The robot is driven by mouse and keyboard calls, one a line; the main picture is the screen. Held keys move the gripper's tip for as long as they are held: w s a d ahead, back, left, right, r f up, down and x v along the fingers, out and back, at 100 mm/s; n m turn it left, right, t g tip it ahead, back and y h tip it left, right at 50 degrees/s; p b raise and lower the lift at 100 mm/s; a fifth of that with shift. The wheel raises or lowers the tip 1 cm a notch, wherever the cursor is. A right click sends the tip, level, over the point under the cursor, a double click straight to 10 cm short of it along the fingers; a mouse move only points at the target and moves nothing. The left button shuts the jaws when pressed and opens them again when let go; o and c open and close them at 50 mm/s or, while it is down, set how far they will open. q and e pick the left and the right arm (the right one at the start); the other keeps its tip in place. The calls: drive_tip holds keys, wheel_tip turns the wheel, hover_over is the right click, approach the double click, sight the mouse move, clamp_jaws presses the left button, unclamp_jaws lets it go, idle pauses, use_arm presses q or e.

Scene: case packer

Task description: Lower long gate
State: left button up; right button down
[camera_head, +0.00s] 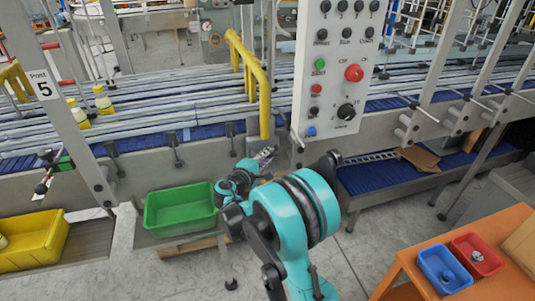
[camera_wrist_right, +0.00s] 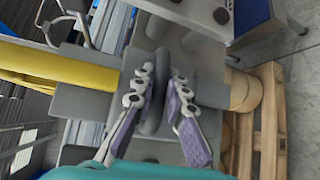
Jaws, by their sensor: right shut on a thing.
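A yellow tubular gate (camera_head: 250,75) stands at the near edge of the conveyor, with one long leg hanging down its front side. It also shows in the right wrist view (camera_wrist_right: 72,70), running into a grey block at its end. My right gripper (camera_head: 266,154) is just below the end of that leg, partly hidden by my own arm. In the right wrist view its two fingers (camera_wrist_right: 162,90) are closed on a grey rounded handle (camera_wrist_right: 156,110) beside the grey block. My left gripper is not in view.
A control panel (camera_head: 335,65) with buttons hangs just right of the gate. A green bin (camera_head: 180,209) is below left, and a yellow bin (camera_head: 35,240) farther left. An orange table (camera_head: 415,265) with blue and red trays stands at the right front. Bottles stand on the conveyor at left.

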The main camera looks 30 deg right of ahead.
drive_tip(key=shift+s+f, duration=0.1)
drive_tip(key=shift+f, duration=0.4)
drive_tip(key=c, duration=1.5)
unclamp_jaws()
drive_tip(key=shift+f, duration=0.1)
drive_tip(key=shift+c, duration=0.2)
drive_tip(key=shift+a, duration=0.1)
drive_tip(key=shift+s+a, duration=0.15)
drive_tip(key=shift+a, duration=0.2)
drive_tip(key=v, duration=1.1)
drive_tip(key=shift+s, duration=0.1)
